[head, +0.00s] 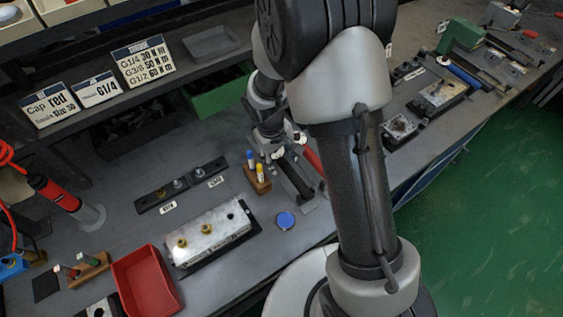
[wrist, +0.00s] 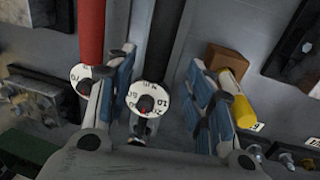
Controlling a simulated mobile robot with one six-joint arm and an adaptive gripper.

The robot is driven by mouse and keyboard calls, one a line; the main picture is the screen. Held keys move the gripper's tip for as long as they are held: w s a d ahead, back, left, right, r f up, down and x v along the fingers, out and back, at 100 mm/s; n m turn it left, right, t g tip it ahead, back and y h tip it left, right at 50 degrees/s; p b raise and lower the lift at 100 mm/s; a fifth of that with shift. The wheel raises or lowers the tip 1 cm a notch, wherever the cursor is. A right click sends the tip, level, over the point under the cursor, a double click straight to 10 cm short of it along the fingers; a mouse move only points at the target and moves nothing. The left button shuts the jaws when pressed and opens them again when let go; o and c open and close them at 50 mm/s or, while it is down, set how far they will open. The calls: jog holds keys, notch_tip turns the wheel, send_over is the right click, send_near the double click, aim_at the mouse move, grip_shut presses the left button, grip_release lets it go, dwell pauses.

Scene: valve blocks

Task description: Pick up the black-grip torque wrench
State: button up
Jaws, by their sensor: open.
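My gripper (wrist: 160,60) is open, with one blue-padded finger on each side of this wrench; I see no clear contact. A red-grip wrench (wrist: 91,30) with its own white dial lies just left, beside the left finger. In the head view my gripper (head: 275,138) is over the bench by the dark wrench (head: 294,180) and the red grip (head: 313,160). My arm hides part of this area.
A wooden block (head: 258,182) with yellow and blue tools stands close by; its yellow handle (wrist: 236,105) is near the right finger. A metal valve block (head: 213,232), blue round cap (head: 285,220), red bin (head: 147,284) and green bin (head: 219,96) are around.

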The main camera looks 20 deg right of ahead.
aim_at(283, 161)
jog(key=f+b, duration=0.1)
jog(key=f, duration=0.1)
jog(key=d+f+b, duration=0.1)
jog(key=f, duration=0.2)
jog(key=shift+w+d, duration=0.15)
jog(key=shift+w, duration=0.05)
jog(key=shift+r, duration=0.1)
grip_shut()
dwell(0.4)
